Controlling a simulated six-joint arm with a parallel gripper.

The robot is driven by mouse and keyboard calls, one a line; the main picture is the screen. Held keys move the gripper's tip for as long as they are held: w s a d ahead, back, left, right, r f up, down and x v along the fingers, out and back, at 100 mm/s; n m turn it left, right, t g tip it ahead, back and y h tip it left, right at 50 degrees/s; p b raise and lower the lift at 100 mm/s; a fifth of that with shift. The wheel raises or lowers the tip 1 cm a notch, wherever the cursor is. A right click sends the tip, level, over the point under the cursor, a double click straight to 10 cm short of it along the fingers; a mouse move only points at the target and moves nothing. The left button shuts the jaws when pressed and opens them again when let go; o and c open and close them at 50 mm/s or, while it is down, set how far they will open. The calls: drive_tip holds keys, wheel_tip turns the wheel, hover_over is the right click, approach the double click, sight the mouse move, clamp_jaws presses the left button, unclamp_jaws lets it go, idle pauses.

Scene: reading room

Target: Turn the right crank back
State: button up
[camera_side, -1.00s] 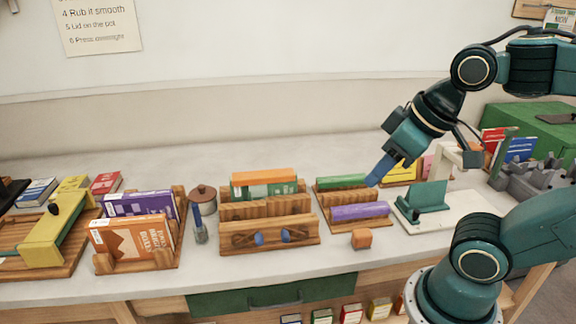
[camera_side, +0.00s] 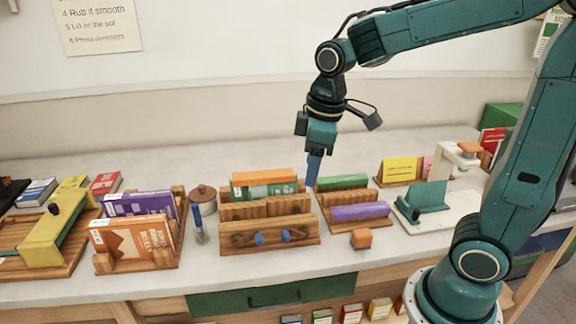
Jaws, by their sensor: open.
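A wooden press (camera_side: 232,250) stands in the middle of the table, holding an orange book and a green book. Two cranks with blue knobs sit on its front board: the left crank (camera_side: 258,239) and the right crank (camera_side: 285,236). My gripper (camera_side: 312,180) points down, open and empty. It appears above and to the right of the right crank, near the press's back right end, and apart from the crank. Its fingers overlap in this view, so the gap between them is hidden.
A rack with green and purple books (camera_side: 360,212) stands right of the press, with an orange block (camera_side: 361,238) in front. A brown lidded pot (camera_side: 203,197) and a glass with a blue tool (camera_side: 198,228) stand to the left.

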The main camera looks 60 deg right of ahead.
sight(286, 234)
drive_tip(key=w+f+n+g, duration=0.2)
drive_tip(key=w+f+n, duration=0.1)
drive_tip(key=w+f, duration=0.3)
drive_tip(key=shift+w+f, duration=0.2)
drive_tip(key=shift+w, duration=0.05)
drive_tip(key=shift+a+f, duration=0.1)
drive_tip(key=shift+f, duration=6.8)
drive_tip(key=shift+s, duration=0.15)
clamp_jaws()
